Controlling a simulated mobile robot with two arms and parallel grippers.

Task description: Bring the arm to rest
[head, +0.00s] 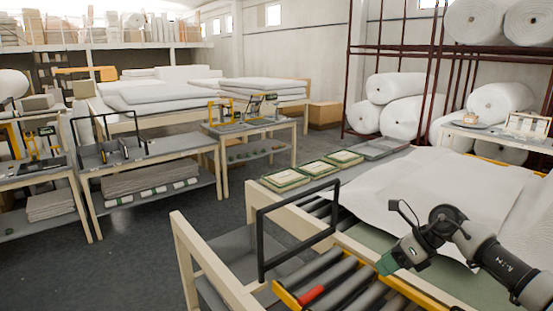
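My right arm comes in from the right edge and bends over the roller table. Its end, where my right gripper (388,261) is, points down and left, above the near edge of a white wadding sheet (430,185). Dark green shows at its tip. The fingers are too small and dark to tell open from shut, and I see no held thing clearly. My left arm and gripper are not in view.
Below the arm are grey rollers (345,288) with yellow rails and a red piece (311,294). A black upright frame (262,235) stands at their left. Green-edged trays (285,179) line the table's far side. White rolls (397,88) fill the rack behind. Dark floor (135,255) is clear at left.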

